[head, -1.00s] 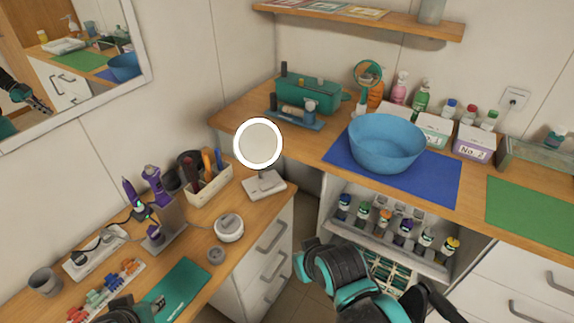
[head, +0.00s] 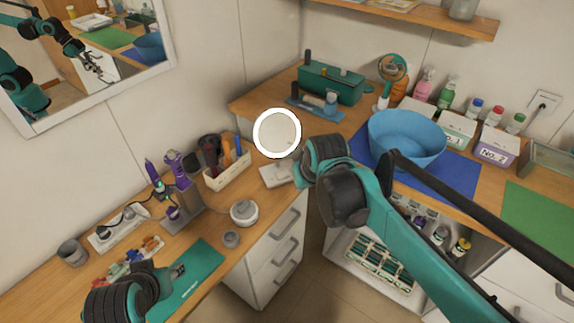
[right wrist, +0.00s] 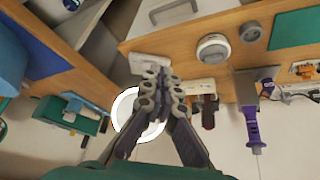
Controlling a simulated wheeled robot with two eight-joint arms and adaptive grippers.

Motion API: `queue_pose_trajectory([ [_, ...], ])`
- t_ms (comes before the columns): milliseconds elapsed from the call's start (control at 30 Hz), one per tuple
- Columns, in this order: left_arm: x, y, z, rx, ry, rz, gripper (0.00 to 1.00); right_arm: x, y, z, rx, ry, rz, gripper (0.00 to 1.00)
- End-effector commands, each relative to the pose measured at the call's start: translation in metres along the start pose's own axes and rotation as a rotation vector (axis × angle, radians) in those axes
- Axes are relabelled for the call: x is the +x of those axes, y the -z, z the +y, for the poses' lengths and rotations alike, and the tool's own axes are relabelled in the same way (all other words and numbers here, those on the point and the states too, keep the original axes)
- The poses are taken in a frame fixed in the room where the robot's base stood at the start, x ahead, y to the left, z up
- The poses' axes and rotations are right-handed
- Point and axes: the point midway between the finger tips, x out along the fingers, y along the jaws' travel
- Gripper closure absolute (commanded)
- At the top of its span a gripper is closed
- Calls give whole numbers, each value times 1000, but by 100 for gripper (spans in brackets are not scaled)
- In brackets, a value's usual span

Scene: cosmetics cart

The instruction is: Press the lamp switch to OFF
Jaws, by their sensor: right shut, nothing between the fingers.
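The lamp has a round head with a bright white rim (head: 277,133) and a pale base (head: 274,176) at the corner end of the left counter. In the right wrist view the lamp's rim (right wrist: 118,106) is partly behind my fingers, and its base (right wrist: 147,62) is just past the fingertips. My right gripper (right wrist: 164,72) is shut and empty, close to the base; I cannot tell whether it touches. In the head view my right wrist hides its fingers. The switch itself is not clear. My left gripper (head: 178,271) is over the green mat, its jaws too small to read.
A tool holder (head: 228,178), a white round jar (head: 244,213) and a purple tool on a stand (head: 178,168) are on the left counter. A blue bowl (head: 407,138) stands on the right counter. A mirror (head: 85,45) hangs on the left wall.

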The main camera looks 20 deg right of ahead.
Motion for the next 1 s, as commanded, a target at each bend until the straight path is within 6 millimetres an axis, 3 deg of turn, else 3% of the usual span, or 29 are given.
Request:
queue_pose_trajectory([
  [33, -9, 6, 0, 0, 0, 0, 60, 4, 26, 3, -7, 0, -18, 100],
  [200, -24, 17, 0, 0, 0, 0, 60, 43, 91, 11, -34, 3, -84, 100],
  [400, -39, 28, 0, 0, 0, 0, 60, 102, 139, 20, -61, 9, -151, 100],
  [633, -46, 32, 0, 0, 0, 0, 60, 145, 157, 24, -78, 14, -192, 100],
  [1000, -46, 32, 0, 0, 0, 0, 60, 152, 158, 25, -81, 15, -197, 100],
])
